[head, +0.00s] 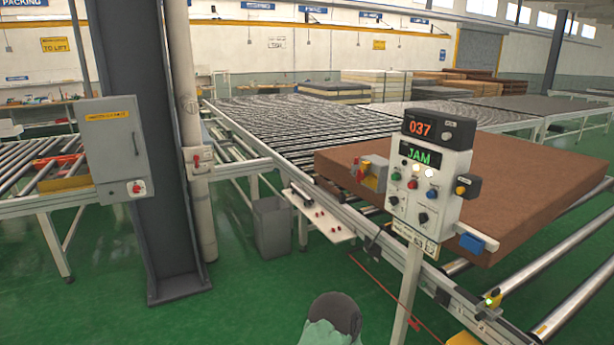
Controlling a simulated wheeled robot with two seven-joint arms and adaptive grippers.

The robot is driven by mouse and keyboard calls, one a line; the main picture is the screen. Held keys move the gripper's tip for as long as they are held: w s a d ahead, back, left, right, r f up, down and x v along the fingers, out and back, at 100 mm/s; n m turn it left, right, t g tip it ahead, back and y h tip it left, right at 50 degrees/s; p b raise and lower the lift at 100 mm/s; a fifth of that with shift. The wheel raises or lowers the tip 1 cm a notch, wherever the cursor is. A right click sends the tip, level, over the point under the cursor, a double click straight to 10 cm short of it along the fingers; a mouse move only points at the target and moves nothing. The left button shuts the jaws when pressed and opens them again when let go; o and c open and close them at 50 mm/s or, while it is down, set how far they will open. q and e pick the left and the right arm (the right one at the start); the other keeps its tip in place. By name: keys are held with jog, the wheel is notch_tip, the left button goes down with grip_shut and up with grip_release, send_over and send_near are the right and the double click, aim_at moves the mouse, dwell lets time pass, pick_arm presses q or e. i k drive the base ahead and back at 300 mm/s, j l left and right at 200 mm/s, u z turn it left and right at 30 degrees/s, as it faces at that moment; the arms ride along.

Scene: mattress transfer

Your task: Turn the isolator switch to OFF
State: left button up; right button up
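A grey electrical cabinet (112,150) with a yellow label is fixed to the dark steel column at the left. A red rotary switch (137,187) on a pale plate sits at its lower right corner; it looks like the isolator, but its position is too small to read. Another small box with a red handle (197,160) is on the pale pipe just right of the column. Neither of my grippers is in view. A grey rounded part with pale green below it shows at the bottom middle; I cannot tell what it is.
A control panel (428,180) on a post shows "037" and "JAM". Behind it, a brown mattress (520,190) lies on the roller conveyor (300,125). The dark column (143,100) and a grey bin (272,228) stand at the left. Green floor (240,300) is open in front.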

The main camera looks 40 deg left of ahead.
aim_at(359, 175)
jog(key=u, duration=1.2)
jog(key=i+j, duration=0.3)
jog(key=j, duration=0.15)
